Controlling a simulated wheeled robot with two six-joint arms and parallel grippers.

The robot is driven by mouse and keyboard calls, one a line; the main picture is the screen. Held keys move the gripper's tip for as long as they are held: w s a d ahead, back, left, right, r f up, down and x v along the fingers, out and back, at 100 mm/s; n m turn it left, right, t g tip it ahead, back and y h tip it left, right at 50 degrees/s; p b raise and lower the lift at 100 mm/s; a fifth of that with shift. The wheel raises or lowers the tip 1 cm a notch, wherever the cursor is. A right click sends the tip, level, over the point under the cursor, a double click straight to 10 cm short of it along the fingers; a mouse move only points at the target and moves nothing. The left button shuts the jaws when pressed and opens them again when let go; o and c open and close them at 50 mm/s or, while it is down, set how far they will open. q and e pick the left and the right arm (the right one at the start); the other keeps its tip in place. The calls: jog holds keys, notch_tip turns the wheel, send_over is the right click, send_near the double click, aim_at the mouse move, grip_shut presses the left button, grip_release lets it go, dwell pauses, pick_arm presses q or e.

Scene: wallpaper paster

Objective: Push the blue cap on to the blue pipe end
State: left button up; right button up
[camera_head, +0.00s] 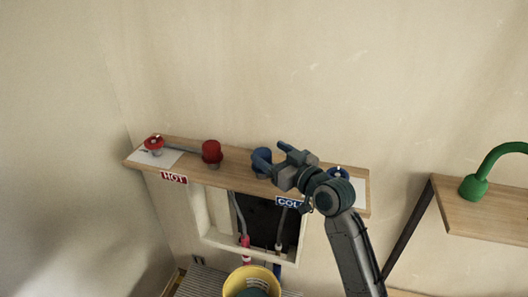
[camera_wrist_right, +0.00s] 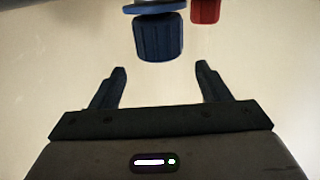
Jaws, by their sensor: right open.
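The blue cap (camera_head: 261,160) stands on the wooden shelf, left of the "COLD" label. My right gripper (camera_head: 279,158) is beside it on its right, with open, empty fingers pointing toward it. In the right wrist view the ribbed blue cap (camera_wrist_right: 160,38) lies ahead of the open fingers (camera_wrist_right: 161,75), roughly centred between them and not gripped. The blue pipe end (camera_head: 278,258) appears small in the wall opening below the shelf; its detail is hard to make out. My left gripper is not in view.
A red cap (camera_head: 212,153) stands left of the blue cap; it also shows in the wrist view (camera_wrist_right: 205,10). A red valve (camera_head: 154,144) and a blue valve (camera_head: 338,173) are at the shelf's ends. A yellow bucket (camera_head: 252,283) is below. A green pipe (camera_head: 477,184) stands on the right shelf.

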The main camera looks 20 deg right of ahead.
jog(key=b+v, duration=0.1)
jog(key=v, duration=0.6)
jog(key=shift+a, duration=0.1)
jog(key=shift+c, duration=0.4)
